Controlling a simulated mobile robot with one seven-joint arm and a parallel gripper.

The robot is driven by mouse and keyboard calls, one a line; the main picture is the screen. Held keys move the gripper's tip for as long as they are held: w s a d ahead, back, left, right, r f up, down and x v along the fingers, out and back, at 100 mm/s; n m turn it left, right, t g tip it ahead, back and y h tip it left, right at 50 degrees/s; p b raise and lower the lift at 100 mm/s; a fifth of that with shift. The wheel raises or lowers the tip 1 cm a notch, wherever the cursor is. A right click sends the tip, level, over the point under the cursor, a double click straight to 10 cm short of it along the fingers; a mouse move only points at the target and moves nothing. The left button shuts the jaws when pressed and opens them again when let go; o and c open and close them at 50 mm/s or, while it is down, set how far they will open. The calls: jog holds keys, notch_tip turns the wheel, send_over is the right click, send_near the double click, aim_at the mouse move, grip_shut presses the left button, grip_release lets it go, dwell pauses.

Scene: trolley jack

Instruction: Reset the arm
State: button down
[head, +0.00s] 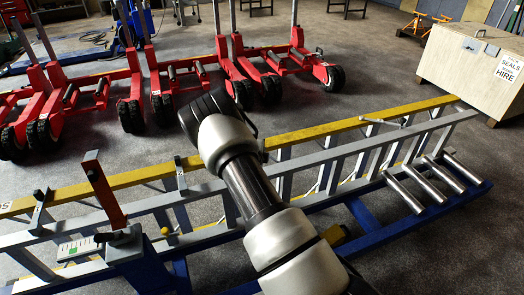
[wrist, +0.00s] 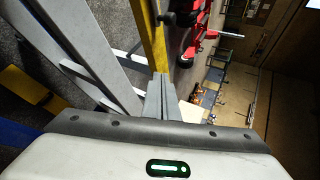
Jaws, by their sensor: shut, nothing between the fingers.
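My arm (head: 255,195) reaches up from the lower middle of the head view over the ladders. Its dark wrist end (head: 213,108) hangs in front of the red trolley jacks (head: 205,65); the fingertips are hidden there. In the wrist view my gripper (wrist: 160,92) shows two grey fingers close together, shut and empty. They point towards a yellow beam (wrist: 152,40), and I cannot tell how far apart they are from it.
Ladders with a yellow rail (head: 330,130) and grey rails lie across a blue frame (head: 370,225) below my arm. A red upright (head: 103,190) stands at left. A wooden box (head: 455,70) is at right. Carpet (head: 400,85) is clear at the back right.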

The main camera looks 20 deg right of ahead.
notch_tip(320, 180, up, 12)
jog(key=d+m+h, duration=0.2)
jog(key=d+m, duration=0.1)
jog(key=m, duration=0.4)
jog(key=s+d+r+m+g+h, duration=0.15)
jog(key=s+r+m+g, duration=0.25)
jog(key=s+r+m, duration=1.15)
jog(key=s+a+r+m+y, duration=0.3)
jog(key=s+a+m, duration=0.45)
jog(key=s, duration=0.25)
jog(key=s+a+r+m+y, duration=0.3)
jog(key=s+a+m+y, duration=0.1)
jog(key=s+a+m, duration=0.4)
jog(key=s+a+r+m+y, duration=0.3)
jog(key=s+a+m, duration=0.4)
jog(key=s+m, duration=0.3)
notch_tip(320, 180, up, 19)
jog(key=p, duration=1.9)
jog(key=shift+s+r+n+p, duration=0.2)
jog(key=shift+s+n+p, duration=0.1)
jog(key=shift+n, duration=0.1)
jog(key=shift+d, duration=0.1)
